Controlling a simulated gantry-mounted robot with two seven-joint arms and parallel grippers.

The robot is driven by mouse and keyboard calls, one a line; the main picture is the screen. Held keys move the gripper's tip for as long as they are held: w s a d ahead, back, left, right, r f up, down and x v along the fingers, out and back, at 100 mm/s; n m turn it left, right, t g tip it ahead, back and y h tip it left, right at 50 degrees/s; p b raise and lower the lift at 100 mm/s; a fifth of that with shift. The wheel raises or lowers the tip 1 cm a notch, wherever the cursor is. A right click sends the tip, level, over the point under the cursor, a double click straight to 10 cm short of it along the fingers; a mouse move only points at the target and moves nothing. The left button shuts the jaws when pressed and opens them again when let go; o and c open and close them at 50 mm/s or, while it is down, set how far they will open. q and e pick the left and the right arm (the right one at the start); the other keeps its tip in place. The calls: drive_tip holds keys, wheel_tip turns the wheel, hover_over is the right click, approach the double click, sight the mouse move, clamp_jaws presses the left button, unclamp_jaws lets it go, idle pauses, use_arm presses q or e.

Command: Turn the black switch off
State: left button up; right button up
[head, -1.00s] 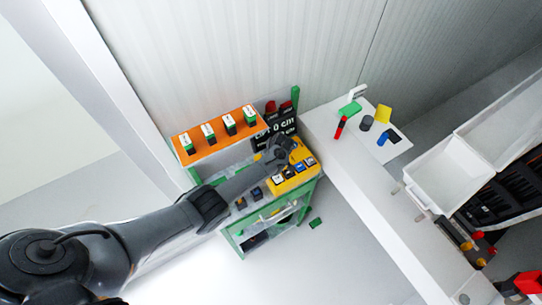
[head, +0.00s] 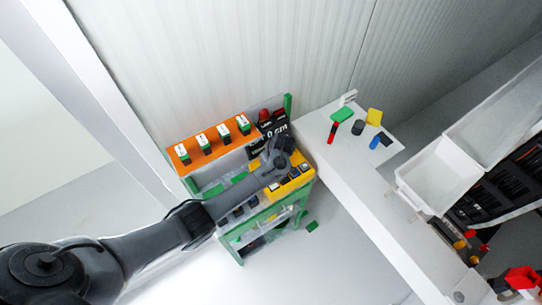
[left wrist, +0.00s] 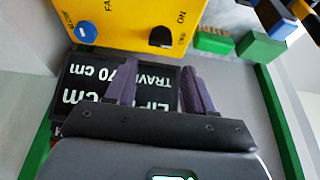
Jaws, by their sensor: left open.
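The black switch (left wrist: 162,37) is a rounded black knob on the face of a yellow box (left wrist: 125,15), beside the printed words ON and OFF in the left wrist view. A blue knob (left wrist: 87,32) sits on the same face, to its left in that view. My left gripper (left wrist: 158,84) is open and empty, its two dark fingers pointing toward the yellow box, apart from the switch. In the head view my left gripper (head: 277,150) is over the back part of the yellow box (head: 292,186); I cannot pick out the black switch there.
An orange panel (head: 212,149) with several green-and-white switches stands beside the yellow box on a green-framed stand. A black display sign (left wrist: 80,85) with white text lies behind the fingers. A white ledge (head: 340,170) with small coloured blocks is to the right.

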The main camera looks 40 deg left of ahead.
use_arm(q)
drive_tip(key=shift+v, duration=1.1)
drive_tip(key=s+d+f+m+h, duration=0.1)
drive_tip(key=s+d+m+h, duration=0.2)
drive_tip(key=s+d+m, duration=0.75)
drive_tip(key=s+r+m, duration=0.1)
drive_tip(key=s+r, duration=0.2)
drive_tip(key=s, duration=0.3)
drive_tip(key=s+r+m+t+h, duration=0.1)
drive_tip(key=s+r+m, duration=0.1)
drive_tip(key=s+r, duration=0.2)
drive_tip(key=s+d+r+m+t+p, duration=0.1)
drive_tip(key=s+r, duration=0.3)
drive_tip(key=s, duration=0.5)
drive_tip(key=shift+s+m, duration=0.4)
drive_tip(key=shift+m, duration=0.25)
drive_tip(key=shift+d, duration=0.1)
